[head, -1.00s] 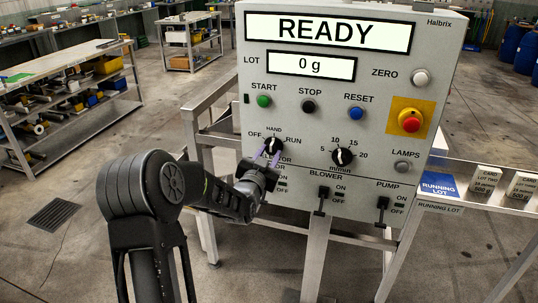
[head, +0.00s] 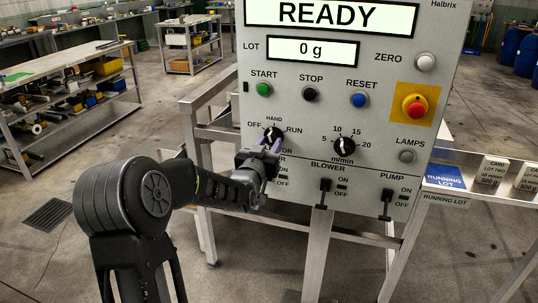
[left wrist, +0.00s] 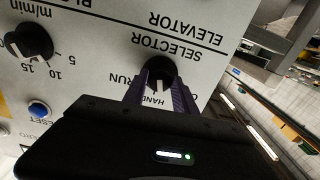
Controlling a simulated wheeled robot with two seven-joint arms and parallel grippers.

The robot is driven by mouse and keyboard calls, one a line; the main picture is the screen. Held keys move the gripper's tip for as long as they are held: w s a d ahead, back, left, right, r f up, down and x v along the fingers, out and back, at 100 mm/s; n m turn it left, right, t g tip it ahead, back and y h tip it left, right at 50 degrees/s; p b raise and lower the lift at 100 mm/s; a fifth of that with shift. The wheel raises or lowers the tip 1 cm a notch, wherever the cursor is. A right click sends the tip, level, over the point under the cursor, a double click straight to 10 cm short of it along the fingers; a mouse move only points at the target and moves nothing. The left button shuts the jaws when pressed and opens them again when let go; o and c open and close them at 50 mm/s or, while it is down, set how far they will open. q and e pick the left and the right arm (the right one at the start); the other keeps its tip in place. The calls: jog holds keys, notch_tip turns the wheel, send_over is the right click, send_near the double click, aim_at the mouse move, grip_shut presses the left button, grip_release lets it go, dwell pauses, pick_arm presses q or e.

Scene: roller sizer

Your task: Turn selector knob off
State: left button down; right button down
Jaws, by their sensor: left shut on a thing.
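The selector knob (head: 272,135) is a black round knob on the grey panel, with OFF at its left, HAND above and RUN at its right. In the left wrist view the panel appears upside down, and the knob (left wrist: 160,70) has a white mark pointing about toward HAND. My left gripper (head: 270,145) comes from below, its purple fingers on either side of the knob and shut on it. The fingers also show in the left wrist view (left wrist: 161,88) and cover part of the labels. My right gripper is in neither view.
Above the selector are the green START button (head: 264,89), black STOP button (head: 310,94) and blue RESET button (head: 359,100). The m/min knob (head: 344,146) is to the right. Blower (head: 324,190) and pump (head: 386,202) switches sit below. A red emergency button (head: 415,107) is at right.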

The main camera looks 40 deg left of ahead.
pick_arm(q)
jog(key=n+b, duration=0.2)
jog(key=b, duration=0.1)
jog(key=n+b, duration=0.2)
jog(key=b, duration=0.1)
jog(key=n+b, duration=0.2)
jog(key=b, duration=0.2)
jog(key=shift+f+n, duration=0.25)
jog(key=shift+n, duration=0.15)
jog(key=shift+r+n+b, duration=0.25)
jog(key=shift+n+b, duration=0.65)
jog(key=shift+b, duration=0.05)
jog(key=c, duration=1)
grip_release()
jog(key=v, duration=0.7)
jog(key=shift+s+d+b, duration=0.2)
jog(key=shift+s+b, duration=0.15)
jog(key=shift+b, duration=0.05)
